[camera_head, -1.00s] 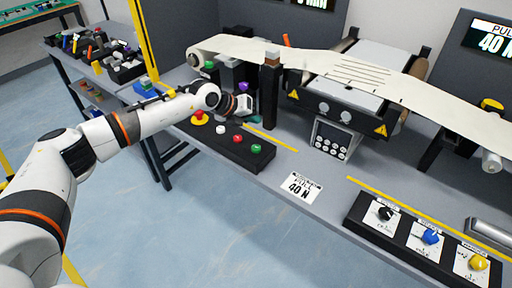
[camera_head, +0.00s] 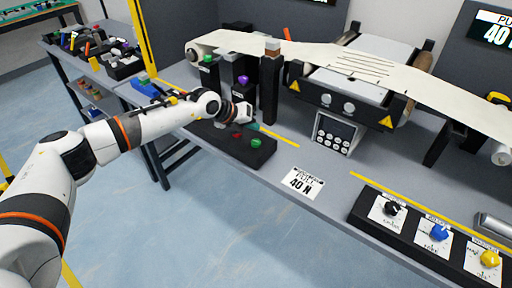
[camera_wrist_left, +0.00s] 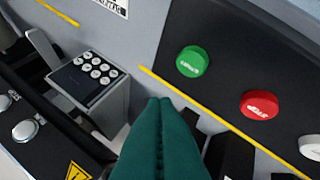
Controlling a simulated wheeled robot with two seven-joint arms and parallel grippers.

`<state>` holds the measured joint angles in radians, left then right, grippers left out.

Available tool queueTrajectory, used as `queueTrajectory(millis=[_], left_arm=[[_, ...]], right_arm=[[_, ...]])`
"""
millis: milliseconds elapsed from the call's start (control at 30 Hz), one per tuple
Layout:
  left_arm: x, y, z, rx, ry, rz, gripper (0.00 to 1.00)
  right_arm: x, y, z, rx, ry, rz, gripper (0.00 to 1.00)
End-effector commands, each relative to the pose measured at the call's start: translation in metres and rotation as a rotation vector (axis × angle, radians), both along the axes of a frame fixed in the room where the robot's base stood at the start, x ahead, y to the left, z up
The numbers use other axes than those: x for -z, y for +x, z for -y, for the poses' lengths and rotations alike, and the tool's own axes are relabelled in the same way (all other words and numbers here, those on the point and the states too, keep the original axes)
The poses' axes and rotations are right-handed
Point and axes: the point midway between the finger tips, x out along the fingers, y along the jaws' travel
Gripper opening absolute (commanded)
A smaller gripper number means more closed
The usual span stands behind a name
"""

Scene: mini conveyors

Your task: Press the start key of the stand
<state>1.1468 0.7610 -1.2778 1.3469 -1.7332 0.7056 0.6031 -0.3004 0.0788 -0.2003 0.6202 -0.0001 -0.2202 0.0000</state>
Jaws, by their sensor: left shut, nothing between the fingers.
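The stand's black key box (camera_head: 262,154) lies along the front of the bench. Its green start key (camera_head: 257,142) is uncovered, with a red key (camera_head: 237,134) to its left. In the left wrist view the green key (camera_wrist_left: 192,61) and red key (camera_wrist_left: 259,105) are at the upper right, and part of a white key (camera_wrist_left: 312,146) is at the right edge. My left gripper (camera_head: 253,126) is shut and empty, apart from the green key, on its conveyor side. Its teal fingers (camera_wrist_left: 160,104) show at lower middle. My right gripper is out of view.
A keypad block (camera_head: 333,134) and the roller machine (camera_head: 340,100) stand to the right. Dark posts (camera_head: 270,88) rise behind the gripper. A knob panel (camera_head: 430,240) is at the right front. Bench around the 40 N card (camera_head: 301,182) is clear.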

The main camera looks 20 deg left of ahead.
Motion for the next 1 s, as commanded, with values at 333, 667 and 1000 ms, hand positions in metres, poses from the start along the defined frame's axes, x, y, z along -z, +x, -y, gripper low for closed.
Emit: queueTrajectory(millis=[333,667,1000], left_arm=[[0.033,0.0,0.0,-0.001,-0.001,0.002,0.0],[0.033,0.0,0.0,-0.001,-0.001,0.002,0.0],[0.033,0.0,0.0,-0.001,-0.001,0.002,0.0]], right_arm=[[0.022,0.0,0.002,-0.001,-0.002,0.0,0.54],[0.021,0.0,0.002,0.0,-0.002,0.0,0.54],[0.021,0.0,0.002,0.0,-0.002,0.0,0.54]])
